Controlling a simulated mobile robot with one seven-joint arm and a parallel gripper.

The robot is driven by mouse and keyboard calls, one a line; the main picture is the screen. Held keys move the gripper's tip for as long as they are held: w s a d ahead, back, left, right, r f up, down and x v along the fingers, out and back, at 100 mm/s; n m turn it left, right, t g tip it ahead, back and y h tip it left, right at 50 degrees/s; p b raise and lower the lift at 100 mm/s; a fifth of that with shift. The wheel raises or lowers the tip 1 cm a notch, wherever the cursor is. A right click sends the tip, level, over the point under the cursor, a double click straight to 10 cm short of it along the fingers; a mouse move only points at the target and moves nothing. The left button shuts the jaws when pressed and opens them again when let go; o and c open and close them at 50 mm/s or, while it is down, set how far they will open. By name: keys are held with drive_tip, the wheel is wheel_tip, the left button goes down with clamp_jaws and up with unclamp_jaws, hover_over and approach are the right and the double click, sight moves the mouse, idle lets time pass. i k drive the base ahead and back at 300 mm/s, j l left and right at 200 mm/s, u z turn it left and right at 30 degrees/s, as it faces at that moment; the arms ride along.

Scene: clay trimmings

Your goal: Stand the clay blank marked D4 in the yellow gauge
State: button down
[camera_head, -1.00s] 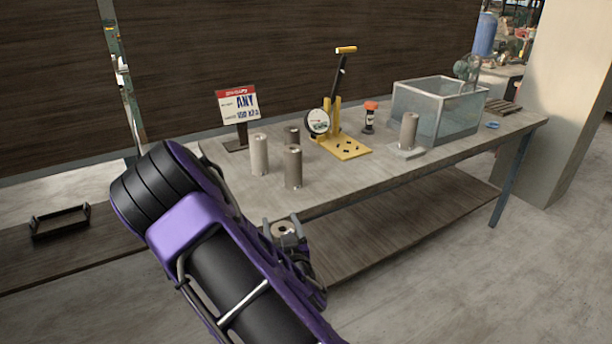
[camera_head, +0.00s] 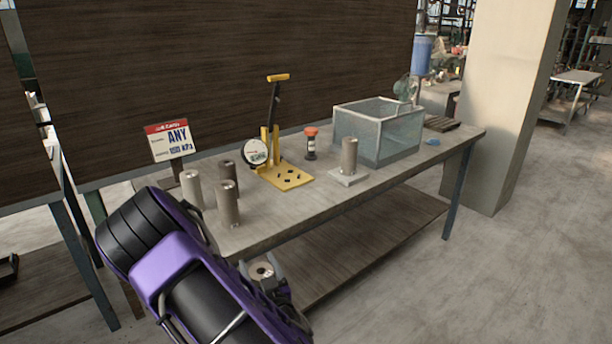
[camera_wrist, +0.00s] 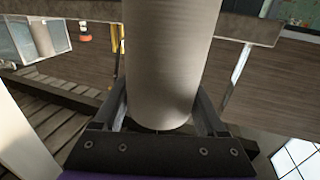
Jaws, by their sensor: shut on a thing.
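My gripper (camera_head: 264,276) is shut on a grey clay cylinder (camera_head: 262,271), held upright in front of the table's near edge. In the wrist view the held cylinder (camera_wrist: 170,55) stands between both fingers of my gripper (camera_wrist: 163,108). No mark is readable on it. The yellow gauge (camera_head: 287,176), with a flat holed base, upright posts, a round dial and a lever, stands on the table beyond my gripper. No cylinder stands on its base. Other clay cylinders stand to its left: a pale one (camera_head: 192,188), a dark one behind (camera_head: 227,170) and a brown-grey one (camera_head: 228,207).
Another cylinder (camera_head: 349,154) stands on a pale block (camera_head: 347,177) right of the gauge. A red-capped jar (camera_head: 311,145), a clear tank (camera_head: 377,130) and a sign (camera_head: 170,140) stand on the table (camera_head: 300,210). The front middle of the tabletop is clear.

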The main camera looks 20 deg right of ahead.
sight(289, 177)
drive_tip(key=i+l+z, duration=0.15)
drive_tip(key=l, duration=0.2)
drive_tip(key=l+z, duration=0.15)
drive_tip(key=l, duration=0.2)
drive_tip(key=i+l+z, duration=0.1)
drive_tip(key=l, duration=0.2)
drive_tip(key=i+l+z, duration=0.15)
drive_tip(key=l, duration=0.15)
